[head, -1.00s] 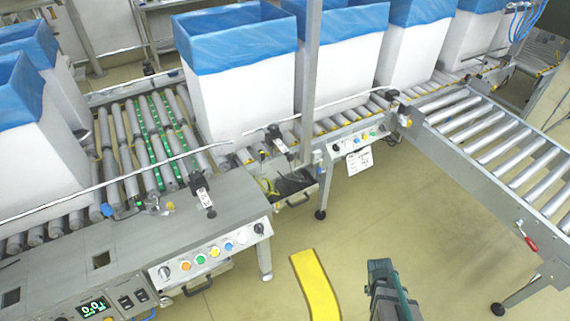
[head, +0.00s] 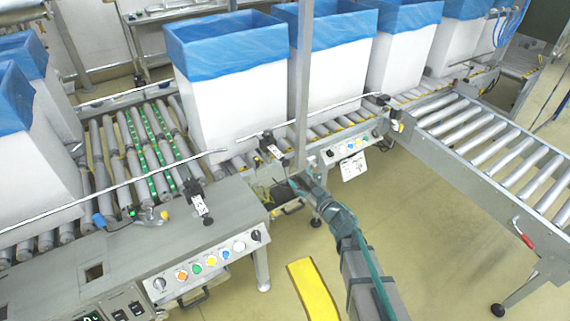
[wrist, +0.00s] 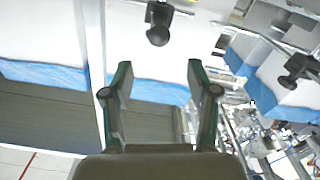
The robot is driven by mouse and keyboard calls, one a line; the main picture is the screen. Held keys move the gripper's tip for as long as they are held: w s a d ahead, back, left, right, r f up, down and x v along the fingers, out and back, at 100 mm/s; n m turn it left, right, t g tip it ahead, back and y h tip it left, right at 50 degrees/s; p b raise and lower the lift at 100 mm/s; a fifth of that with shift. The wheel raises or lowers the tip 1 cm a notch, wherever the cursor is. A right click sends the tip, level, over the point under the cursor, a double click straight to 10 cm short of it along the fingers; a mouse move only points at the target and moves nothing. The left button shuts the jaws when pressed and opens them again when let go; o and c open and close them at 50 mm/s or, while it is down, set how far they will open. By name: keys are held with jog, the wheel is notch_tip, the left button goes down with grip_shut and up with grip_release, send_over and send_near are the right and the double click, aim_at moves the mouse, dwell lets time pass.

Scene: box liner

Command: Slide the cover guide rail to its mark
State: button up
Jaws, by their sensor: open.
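Thin pale guide rails run along the near side of the conveyor in the head view: a left one (head: 125,180) and a right one (head: 320,115). I cannot tell which is the cover guide rail, and I make out no mark. Black clamps with knobs hold them, one at the left rail (head: 197,198) and one at the right rail's left end (head: 270,147). My gripper (head: 294,181) is below and right of that second clamp. In the wrist view my gripper (wrist: 160,78) is open and empty, with a black knob (wrist: 158,34) beyond the fingertips, apart from them.
White boxes with blue liners (head: 222,95) stand on the rollers behind the rails. An upright metal post (head: 302,80) rises close to my gripper. A control panel (head: 205,260) is at left, a roller conveyor (head: 490,140) at right.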

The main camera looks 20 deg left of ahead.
aim_at(287, 164)
jog(key=p+x, duration=0.1)
jog(key=x, duration=0.9)
jog(key=shift+w+a, duration=0.2)
jog(key=shift+w, duration=0.05)
grip_shut()
